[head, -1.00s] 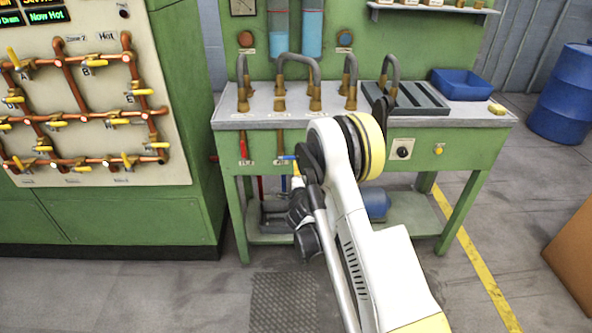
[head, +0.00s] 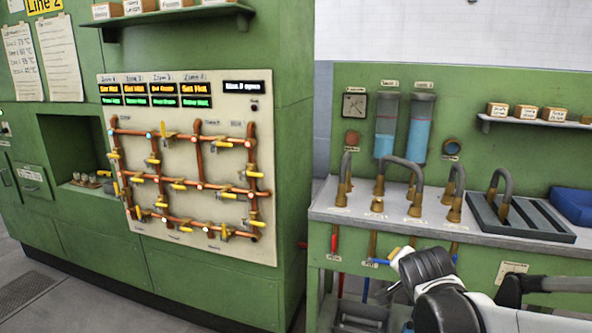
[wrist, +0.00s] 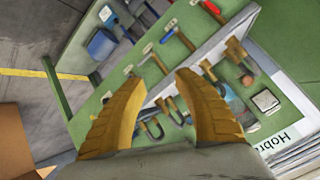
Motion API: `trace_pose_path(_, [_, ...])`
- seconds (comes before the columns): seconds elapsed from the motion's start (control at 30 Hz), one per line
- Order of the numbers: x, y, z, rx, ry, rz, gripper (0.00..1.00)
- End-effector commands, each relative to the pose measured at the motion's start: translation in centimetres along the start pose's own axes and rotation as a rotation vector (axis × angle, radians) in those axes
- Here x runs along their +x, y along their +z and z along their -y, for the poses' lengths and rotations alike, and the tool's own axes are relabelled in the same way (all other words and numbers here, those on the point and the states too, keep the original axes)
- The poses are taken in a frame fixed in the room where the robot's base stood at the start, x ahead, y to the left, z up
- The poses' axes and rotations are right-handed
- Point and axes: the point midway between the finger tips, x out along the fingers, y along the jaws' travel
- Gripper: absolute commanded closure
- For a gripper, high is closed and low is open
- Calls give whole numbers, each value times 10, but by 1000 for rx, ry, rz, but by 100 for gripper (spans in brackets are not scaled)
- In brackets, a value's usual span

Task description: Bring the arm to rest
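My gripper (wrist: 160,78) shows in the wrist view as two ribbed yellow fingers, spread apart with nothing between them. The green workbench (wrist: 95,135) with its levers and pipe fittings lies behind the fingers, tilted in that view. In the head view my arm (head: 440,285) reaches in from the lower right, in front of the workbench (head: 480,262). The fingers cannot be made out clearly there. Whether any part of the arm touches the bench cannot be told.
A green cabinet with a pipe-and-valve panel (head: 188,235) stands at left. Curved pipes (head: 408,170), a slotted grey tray (head: 545,224) and a blue bin (head: 575,205) are on the bench. A cardboard-coloured box (wrist: 15,140) stands on the floor. Open floor (wrist: 35,40) shows beside the bench.

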Motion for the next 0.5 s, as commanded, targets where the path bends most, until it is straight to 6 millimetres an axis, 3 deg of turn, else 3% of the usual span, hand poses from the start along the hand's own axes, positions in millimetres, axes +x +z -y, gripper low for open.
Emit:
trace_pose_path(0.1, [-52,21,-18,-176,10,85,63])
trace_pose_path(0.3, [-127,71,-53,-487,-25,236,63])
trace_pose_path(0.5, [-172,115,-80,-713,-92,340,63])
